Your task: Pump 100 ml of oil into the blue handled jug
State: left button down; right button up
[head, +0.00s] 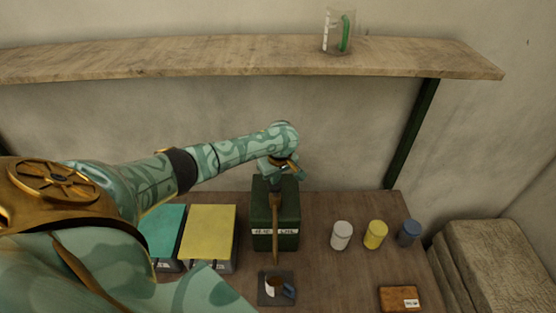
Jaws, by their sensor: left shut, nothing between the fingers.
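A dark green oil canister (288,214) with a white label stands on the bench. A brown spout (276,225) runs down its front, toward the jug. The blue handled jug (289,291) stands on a dark square plate (263,298) below the spout; something brown shows inside it, but I cannot read a level. My left gripper (283,173) is shut and empty at the top of the canister, over the pump. The hand hides the pump's top, and I cannot tell whether they touch. My right gripper is not in view.
A clear jug with a green handle (345,33) stands on the shelf (220,57) above. Teal (167,232) and yellow (208,232) boxes stand left of the canister. White (341,235), yellow (376,234) and blue (409,233) cylinders and a brown block (395,298) are right.

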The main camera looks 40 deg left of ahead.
pick_arm(q)
jog(key=shift+s+f+b, duration=0.1)
jog(key=shift+f+b, duration=0.3)
jog(key=shift+f, duration=0.95)
jog(key=shift+r+p, duration=0.9)
jog(key=shift+r, duration=1.6)
jog(key=shift+f, duration=0.1)
